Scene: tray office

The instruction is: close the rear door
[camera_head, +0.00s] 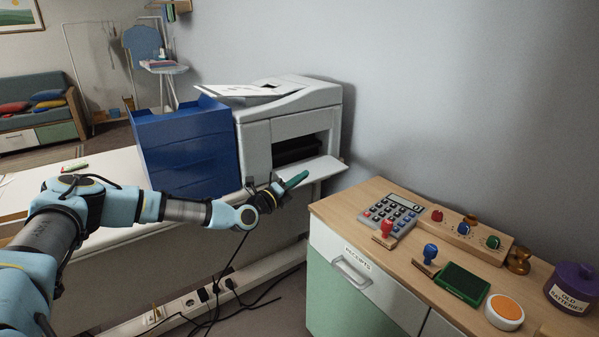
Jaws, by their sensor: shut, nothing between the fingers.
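A white and grey printer (285,115) stands on the white desk beside the blue drawer unit. On its right-hand face a pale door (318,168) is folded down and lies nearly flat, below a dark opening (296,150). No label on it is readable, so I cannot tell from this view whether it is the rear one. My gripper (295,180) is shut and empty, with teal fingers pointing right. It is in front of the door's near edge and overlaps it in the picture. Whether it touches the door is unclear.
The blue drawer unit (186,150) stands left of the printer, behind my arm. A wooden-topped cabinet (345,205) at the right carries a calculator (392,215), stamps, a green ink pad (462,283) and a purple pot (571,288). Cables (215,305) hang below the desk.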

